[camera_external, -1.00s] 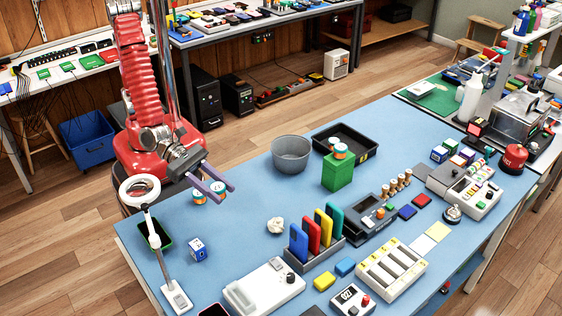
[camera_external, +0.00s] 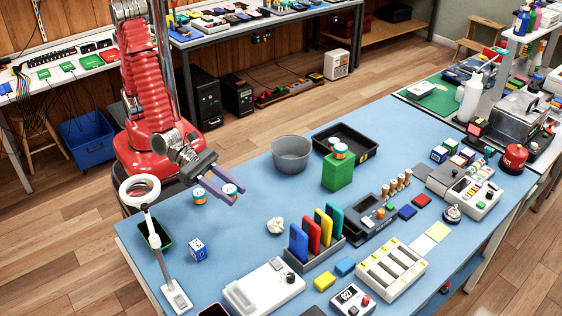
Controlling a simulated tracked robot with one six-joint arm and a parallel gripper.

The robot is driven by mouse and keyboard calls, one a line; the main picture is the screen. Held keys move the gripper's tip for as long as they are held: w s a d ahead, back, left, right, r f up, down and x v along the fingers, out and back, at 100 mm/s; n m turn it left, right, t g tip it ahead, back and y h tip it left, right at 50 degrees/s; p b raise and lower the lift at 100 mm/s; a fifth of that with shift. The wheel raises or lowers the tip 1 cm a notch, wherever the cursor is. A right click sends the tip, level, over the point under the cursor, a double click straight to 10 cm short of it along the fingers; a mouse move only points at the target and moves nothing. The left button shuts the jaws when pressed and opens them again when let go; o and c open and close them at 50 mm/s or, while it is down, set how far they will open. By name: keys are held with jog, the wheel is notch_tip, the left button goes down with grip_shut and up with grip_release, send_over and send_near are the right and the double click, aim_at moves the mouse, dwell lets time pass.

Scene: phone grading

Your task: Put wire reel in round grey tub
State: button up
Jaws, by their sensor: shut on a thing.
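My gripper (camera_external: 235,196) is over the left part of the blue bench, its two purple fingers pointing to the lower right. It is shut on a wire reel (camera_external: 229,189), white and orange with a pale top, which shows between the fingers. Its height above the bench is hard to tell. A similar reel (camera_external: 199,196) stands on the bench just left of the fingers. Another reel (camera_external: 340,151) sits on the green box (camera_external: 338,173). The round grey tub (camera_external: 291,158) stands to the upper right of my gripper; its visible inside looks empty.
A black tray (camera_external: 368,147) lies behind the green box. A magnifier lamp (camera_external: 147,205) and a blue-white cube (camera_external: 198,249) are on the left. A crumpled paper ball (camera_external: 275,225) and a phone rack (camera_external: 313,250) stand in front. The bench between gripper and tub is clear.

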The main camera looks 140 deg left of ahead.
jog(key=w+a+n+g+y, duration=0.1)
jog(key=w+a, duration=0.3)
jog(key=a, duration=0.4)
jog(key=w+a+f+n+g+y, duration=0.1)
jog(key=w+a+n+g+y, duration=0.1)
jog(key=a, duration=0.7)
jog(key=w+a+n+g+y, duration=0.2)
jog(key=w+a+n+y, duration=0.1)
jog(key=w+a, duration=0.4)
jog(key=shift+a+f+n, duration=0.15)
jog(key=shift+a+n, duration=0.35)
jog(key=shift+a, duration=0.2)
jog(key=shift+f, duration=3.15)
jog(key=shift+f, duration=1.9)
jog(key=shift+s, duration=0.1)
